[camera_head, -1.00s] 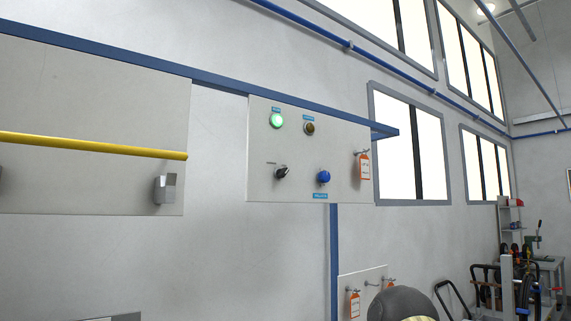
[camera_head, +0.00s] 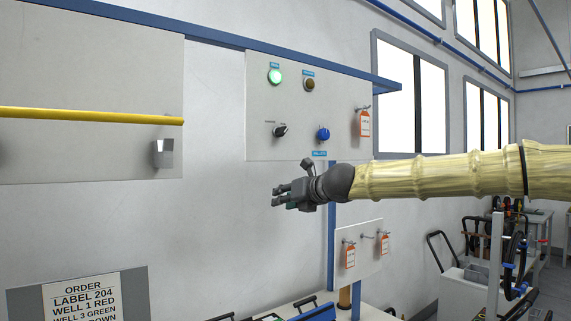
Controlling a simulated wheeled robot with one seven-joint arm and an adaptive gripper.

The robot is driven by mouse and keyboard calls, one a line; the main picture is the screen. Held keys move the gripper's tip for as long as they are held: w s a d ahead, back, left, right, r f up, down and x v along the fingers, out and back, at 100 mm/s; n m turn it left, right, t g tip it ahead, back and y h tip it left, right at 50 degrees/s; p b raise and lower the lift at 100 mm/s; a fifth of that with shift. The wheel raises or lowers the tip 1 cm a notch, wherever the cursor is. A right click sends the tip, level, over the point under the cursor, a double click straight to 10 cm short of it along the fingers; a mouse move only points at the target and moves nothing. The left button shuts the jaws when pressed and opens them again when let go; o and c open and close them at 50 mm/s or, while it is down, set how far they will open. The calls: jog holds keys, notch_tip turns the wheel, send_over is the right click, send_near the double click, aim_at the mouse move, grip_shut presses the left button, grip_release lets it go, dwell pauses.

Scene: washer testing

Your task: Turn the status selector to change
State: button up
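The status selector (camera_head: 281,131) is a black knob on the pale wall panel (camera_head: 262,100), at its lower left, with a tiny label beside it that I cannot read. Its handle looks slanted. A lit green lamp (camera_head: 274,77) and a dark amber lamp (camera_head: 309,84) sit above it, and a blue button (camera_head: 323,134) is to its right. My gripper (camera_head: 276,195) is in front of the wall, below the panel in the picture, pointing left. Its two fingers look apart, with nothing between them. It appears clear of the selector.
An orange tag (camera_head: 364,123) hangs on the panel's right side. A smaller board with tags (camera_head: 368,238) is below my arm. A yellow rail (camera_head: 90,115) crosses another panel at left. An order sign (camera_head: 82,298) stands at lower left. The wall left of my gripper is bare.

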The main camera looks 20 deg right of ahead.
aim_at(285, 131)
jog(key=s+d+r+m+t+y, duration=0.1)
jog(key=s+d+r+m, duration=0.15)
jog(key=r, duration=0.75)
jog(key=s+d+r+m+t+y, duration=0.1)
jog(key=s+d+r+m+t, duration=0.15)
jog(key=r, duration=0.65)
jog(key=shift+n+g, duration=0.3)
jog(key=shift+g, duration=0.05)
jog(key=p+x, duration=0.1)
jog(key=x, duration=0.2)
jog(key=p+x, duration=0.1)
jog(key=x, duration=0.3)
jog(key=p+x, duration=0.1)
jog(key=x, duration=0.2)
jog(key=shift+w+d, duration=0.1)
jog(key=shift+w, duration=0.4)
jog(key=shift+c, duration=0.2)
grip_shut()
